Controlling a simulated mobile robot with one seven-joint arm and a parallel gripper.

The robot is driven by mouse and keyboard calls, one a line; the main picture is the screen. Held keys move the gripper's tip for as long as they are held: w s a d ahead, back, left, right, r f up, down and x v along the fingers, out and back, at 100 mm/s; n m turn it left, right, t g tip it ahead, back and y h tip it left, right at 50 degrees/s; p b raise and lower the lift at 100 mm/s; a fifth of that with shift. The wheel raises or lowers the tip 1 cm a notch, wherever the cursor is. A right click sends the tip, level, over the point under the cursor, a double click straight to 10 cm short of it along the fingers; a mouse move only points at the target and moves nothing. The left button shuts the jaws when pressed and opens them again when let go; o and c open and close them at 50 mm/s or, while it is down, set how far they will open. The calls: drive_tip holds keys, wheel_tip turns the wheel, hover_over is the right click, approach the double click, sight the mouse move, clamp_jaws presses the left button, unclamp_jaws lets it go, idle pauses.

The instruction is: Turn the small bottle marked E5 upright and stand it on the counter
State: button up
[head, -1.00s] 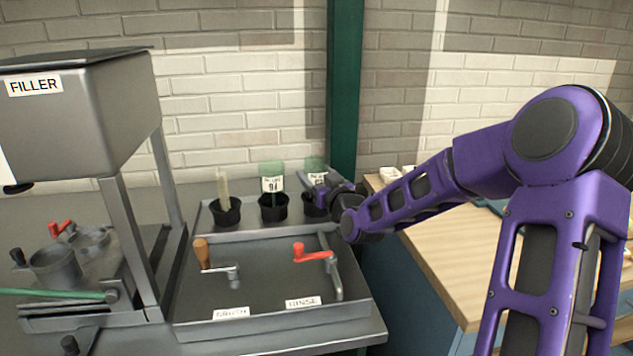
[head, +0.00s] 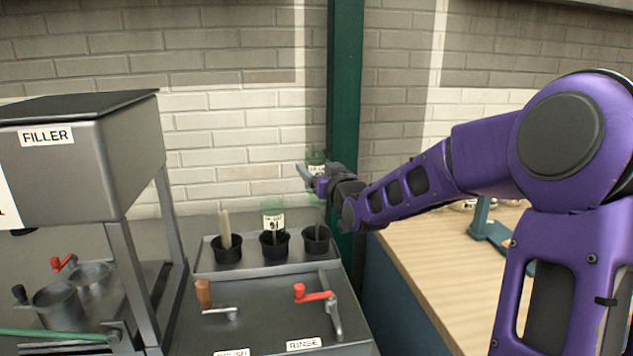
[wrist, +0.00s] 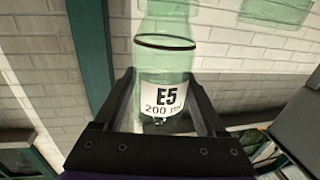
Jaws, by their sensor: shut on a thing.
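The E5 bottle (wrist: 165,60) is pale green and clear, with a white label reading E5 and 200 ml and a dark ring around it. My gripper (wrist: 160,80) is shut on it, one finger on either side of the label. In the head view the bottle (head: 316,158) is partly hidden by my gripper (head: 311,178), which holds it above the right black cup (head: 316,240). Which end holds its mouth is hard to tell. The grey counter (head: 190,225) lies below and to the left.
A second green bottle (head: 272,212) stands in the middle cup (head: 274,245), and a brush-like stick (head: 226,228) in the left cup. The filler (head: 95,150) stands left. A red crank (head: 312,296) is in front. A green post (head: 345,120) is close behind my gripper.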

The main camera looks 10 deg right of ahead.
wheel_tip(320, 180, up, 9)
drive_tip(key=p, duration=0.6)
drive_tip(key=shift+r+p, duration=0.55)
drive_tip(key=shift+r, duration=0.85)
